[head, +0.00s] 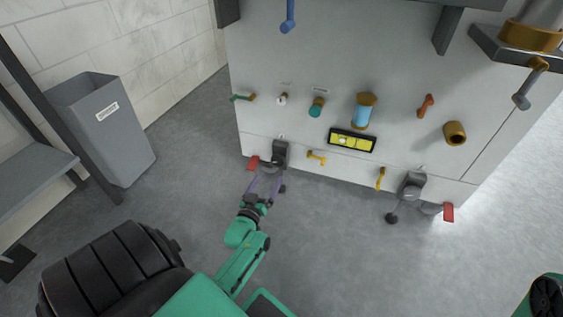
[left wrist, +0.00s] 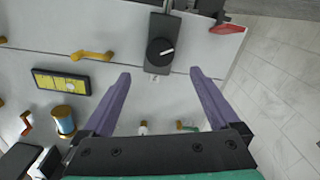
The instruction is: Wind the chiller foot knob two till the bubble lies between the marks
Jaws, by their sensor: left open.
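The chiller's left foot bracket (head: 280,150) carries a round black knob (left wrist: 160,52) with a white pointer line. The right foot bracket (head: 412,184) stands at the cabinet's lower right; I cannot read which is numbered two. The yellow level (head: 352,141) is on the cabinet front, also in the left wrist view (left wrist: 60,82). Its pale bubble (head: 343,140) appears left of the vial's middle in the head view; the marks are too small to judge. My left gripper (head: 265,183) is open and empty before the left foot, its purple fingers (left wrist: 160,76) pointing towards the knob, apart from it. My right gripper is out of view.
Yellow handles (head: 316,157) (head: 381,178), a blue-and-brass sight glass (head: 363,110) and an orange lever (head: 426,105) stick out from the cabinet. Red tabs (head: 253,162) (head: 448,212) sit by the feet. A grey bin (head: 105,135) stands at left.

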